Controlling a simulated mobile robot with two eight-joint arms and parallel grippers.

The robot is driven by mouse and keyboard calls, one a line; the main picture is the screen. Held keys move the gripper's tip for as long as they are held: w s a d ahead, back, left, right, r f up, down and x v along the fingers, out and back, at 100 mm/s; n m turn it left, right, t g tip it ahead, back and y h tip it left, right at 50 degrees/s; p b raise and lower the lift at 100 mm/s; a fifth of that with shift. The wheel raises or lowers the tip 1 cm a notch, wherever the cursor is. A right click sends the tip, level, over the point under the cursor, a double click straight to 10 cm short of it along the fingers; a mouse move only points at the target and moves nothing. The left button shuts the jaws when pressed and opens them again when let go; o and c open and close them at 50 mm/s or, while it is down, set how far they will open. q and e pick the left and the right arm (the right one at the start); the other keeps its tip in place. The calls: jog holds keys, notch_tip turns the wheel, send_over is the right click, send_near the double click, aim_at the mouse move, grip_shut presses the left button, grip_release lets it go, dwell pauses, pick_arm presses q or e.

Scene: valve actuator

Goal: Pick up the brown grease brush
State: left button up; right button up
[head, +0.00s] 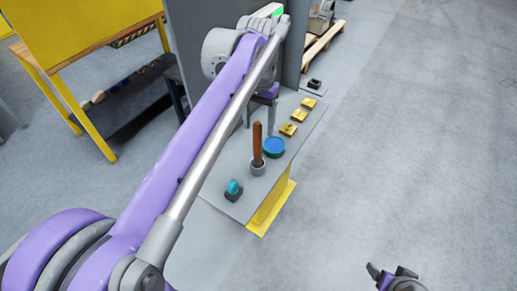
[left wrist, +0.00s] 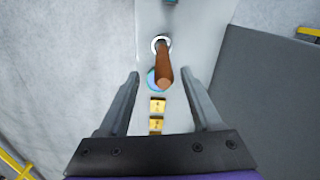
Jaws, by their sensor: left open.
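The brown grease brush (head: 257,143) stands upright in a small grey round holder (head: 258,168) on the narrow grey table. In the left wrist view its handle (left wrist: 164,72) points up toward the camera, between the two finger lines. My left gripper (head: 261,116) is open and empty, close to the handle's top in the head view. In the left wrist view its fingertips (left wrist: 161,74) lie to either side of the handle, with gaps on both sides. My right gripper (head: 390,273) is low at the right, away from the table; its jaw state is unclear.
A blue round tin (head: 274,146) stands just beside the holder. Several yellow blocks (head: 289,129) line the table behind it. A teal knob on a dark base (head: 233,189) sits at the near end. A dark grey panel (head: 188,60) stands behind my left arm.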

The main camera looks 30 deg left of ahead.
aim_at(257, 137)
pick_arm(q)
jog(key=f, duration=0.5)
jog(key=shift+a+f, duration=0.2)
jog(key=shift+f, duration=0.2)
grip_shut()
